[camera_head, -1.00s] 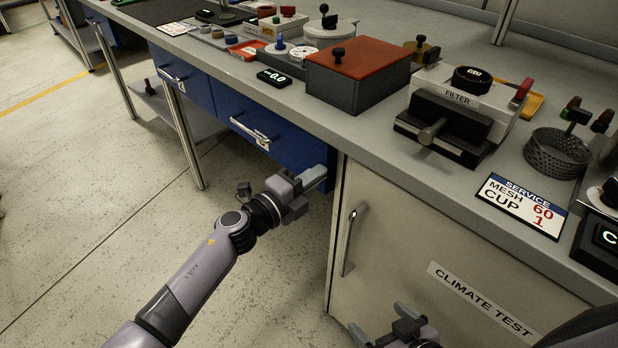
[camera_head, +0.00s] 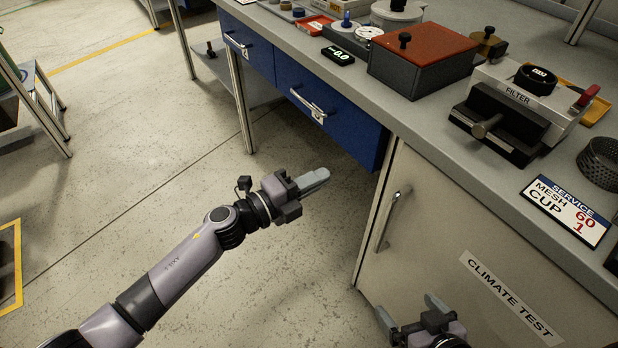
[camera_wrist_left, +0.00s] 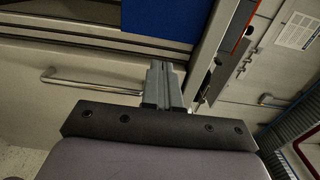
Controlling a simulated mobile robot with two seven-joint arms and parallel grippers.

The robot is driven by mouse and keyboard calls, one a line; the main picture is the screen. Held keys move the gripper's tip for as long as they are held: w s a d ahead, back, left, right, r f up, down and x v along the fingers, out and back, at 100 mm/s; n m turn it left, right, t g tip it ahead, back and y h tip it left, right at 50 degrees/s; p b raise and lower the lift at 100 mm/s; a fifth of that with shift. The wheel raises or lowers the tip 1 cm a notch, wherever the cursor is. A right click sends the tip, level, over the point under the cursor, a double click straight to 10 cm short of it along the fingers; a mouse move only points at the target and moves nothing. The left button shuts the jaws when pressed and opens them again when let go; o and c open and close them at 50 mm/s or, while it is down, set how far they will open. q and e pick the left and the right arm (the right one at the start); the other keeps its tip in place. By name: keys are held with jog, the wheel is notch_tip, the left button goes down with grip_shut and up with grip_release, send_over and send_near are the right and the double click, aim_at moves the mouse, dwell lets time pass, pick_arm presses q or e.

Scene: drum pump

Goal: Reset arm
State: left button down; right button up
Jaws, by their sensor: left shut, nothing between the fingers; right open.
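My left gripper (camera_head: 314,181) is shut and empty. In the head view it hangs over the open floor, in front of the bench and left of the climate test cabinet. Its closed fingers also show in the left wrist view (camera_wrist_left: 162,85), with a cabinet handle and a blue panel beyond them. My right gripper (camera_head: 411,316) is at the bottom of the head view, in front of the climate test cabinet door. Its fingers are apart and nothing shows between them.
The bench carries a grey box with a red lid (camera_head: 422,58), a filter unit (camera_head: 520,105) and a service card (camera_head: 566,210). Blue drawers (camera_head: 335,110) and the climate test cabinet (camera_head: 490,265) with its handle (camera_head: 389,220) face my arms.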

pick_arm(q)
jog(key=s+a+f+n+y, duration=0.6)
jog(key=s+a+n, duration=0.45)
jog(key=n, duration=0.35)
jog(key=s+a+f+n+y, duration=0.65)
jog(key=s+a+n, duration=0.4)
jog(key=n, duration=0.25)
notch_tip(320, 180, up, 10)
jog(key=s+p, duration=0.1)
jog(key=p, duration=1.2)
jog(key=shift+a+r+p, duration=0.25)
jog(key=shift+a+p, duration=0.05)
jog(key=shift+a, duration=0.15)
